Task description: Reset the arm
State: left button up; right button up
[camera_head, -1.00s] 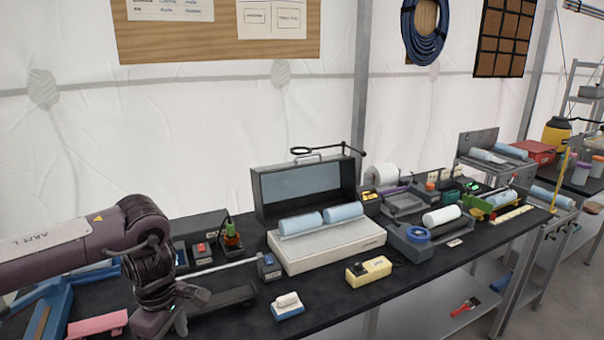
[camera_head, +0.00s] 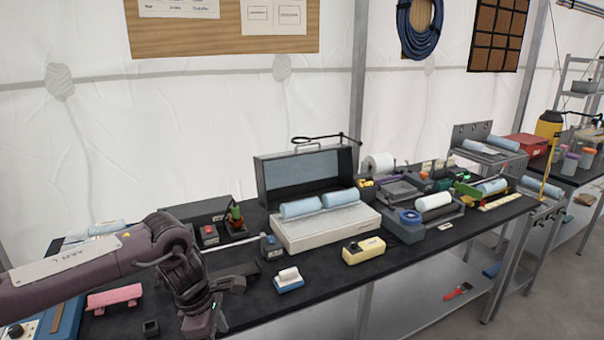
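My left arm (camera_head: 165,255) comes in from the left over the near left part of the black workbench (camera_head: 330,285). Its wrist hangs down near the bench's front edge. The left gripper's fingers are not clearly visible; the wrist end points down and reaches toward the bottom of the picture, so I cannot tell whether it is open or holds anything. My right arm and gripper are not in view.
An open grey case (camera_head: 306,178) with two light blue rolls stands mid-bench. A yellow box (camera_head: 363,251), a small blue-and-white block (camera_head: 289,280) and a pink piece (camera_head: 114,297) lie near the front. Several devices crowd the right end. The upright posts are grey.

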pick_arm(q)
jog(key=w+d+f+n+t+h, duration=0.15)
jog(key=d+f+n+h, duration=0.25)
jog(key=d+f+n, duration=0.55)
jog(key=d+f+n+t+h, duration=0.2)
jog(key=d+f+n+t, duration=0.15)
jog(key=f+n, duration=1)
jog(key=s+a+f+n+y, duration=0.2)
jog(key=s+a+f+n, duration=0.3)
jog(key=s+f+n, duration=0.5)
jog(key=s+a+f+n+y, duration=0.3)
jog(key=s+a+f+n, duration=0.2)
jog(key=s+f+n, duration=0.5)
jog(key=s+a+f+n+g+y, duration=0.1)
jog(key=s+a+f+n, duration=0.1)
jog(key=s, duration=0.6)
jog(key=s+a+f+n+g+y, duration=0.1)
jog(key=s+a+f+n+g, duration=0.1)
jog(key=s+f, duration=0.3)
jog(key=s+a+f+n+g+y, duration=0.1)
jog(key=s+a+f+n, duration=0.3)
jog(key=s, duration=0.9)
jog(key=shift+s+a+g+b, duration=0.2)
jog(key=shift+a+g+b, duration=0.1)
jog(key=shift+a, duration=0.05)
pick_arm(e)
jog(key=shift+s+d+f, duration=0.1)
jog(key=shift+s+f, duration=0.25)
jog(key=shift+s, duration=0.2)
